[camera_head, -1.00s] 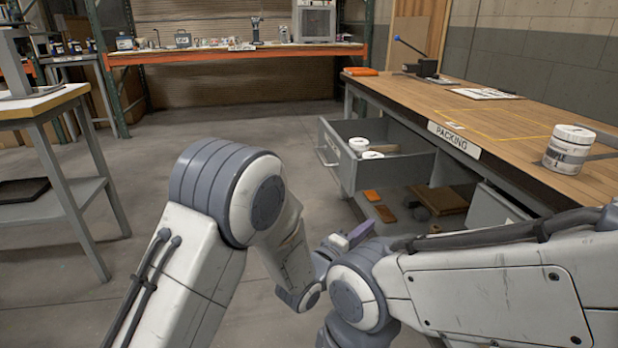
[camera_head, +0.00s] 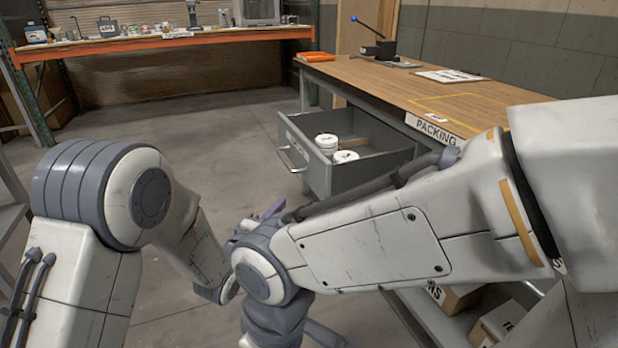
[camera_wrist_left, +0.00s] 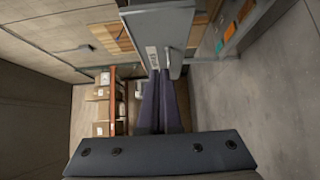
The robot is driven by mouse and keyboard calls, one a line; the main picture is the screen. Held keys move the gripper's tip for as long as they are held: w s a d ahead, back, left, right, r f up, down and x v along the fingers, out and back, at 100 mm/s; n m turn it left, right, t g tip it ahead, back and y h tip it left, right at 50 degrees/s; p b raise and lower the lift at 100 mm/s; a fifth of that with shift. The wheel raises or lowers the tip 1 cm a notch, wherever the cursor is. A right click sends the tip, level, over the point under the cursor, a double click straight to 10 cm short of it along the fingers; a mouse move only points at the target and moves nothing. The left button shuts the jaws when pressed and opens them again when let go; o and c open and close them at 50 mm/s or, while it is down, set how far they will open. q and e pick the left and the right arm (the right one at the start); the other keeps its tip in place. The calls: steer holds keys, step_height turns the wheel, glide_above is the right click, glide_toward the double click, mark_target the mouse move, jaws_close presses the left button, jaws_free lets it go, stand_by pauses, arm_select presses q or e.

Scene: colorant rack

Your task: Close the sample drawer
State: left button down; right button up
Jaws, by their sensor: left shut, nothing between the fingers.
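The grey sample drawer (camera_head: 366,172) is pulled out from under the packing bench, with its handle (camera_head: 292,158) on the end facing left. Two white-lidded tubs stand inside it. My left gripper (camera_head: 275,208) shows partly in the head view as purple fingers, below and left of the drawer front. In the left wrist view the fingers (camera_wrist_left: 160,102) are shut with nothing between them. They point toward the drawer front (camera_wrist_left: 158,25), with its white label and handle (camera_wrist_left: 174,62) just beyond the tips. I cannot tell whether they touch. My right gripper is out of view.
The packing bench (camera_head: 395,88) carries a clipboard and a blue-handled tool. My right arm crosses the lower right and hides the near bench. Cartons (camera_head: 455,298) sit on the low shelf. An orange-edged workbench (camera_head: 160,42) stands behind. Floor left of the drawer is clear.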

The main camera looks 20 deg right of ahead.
mark_target(316, 174)
arm_select(q)
steer(key=b+x, duration=0.1)
steer(key=x, duration=0.3)
steer(key=s+d+b+x, duration=0.1)
steer(key=x, duration=0.3)
steer(key=b+x, duration=0.1)
steer(key=x, duration=0.3)
steer(key=shift+s+d+f, duration=0.1)
steer(key=shift+d, duration=0.75)
steer(key=shift+d, duration=0.1)
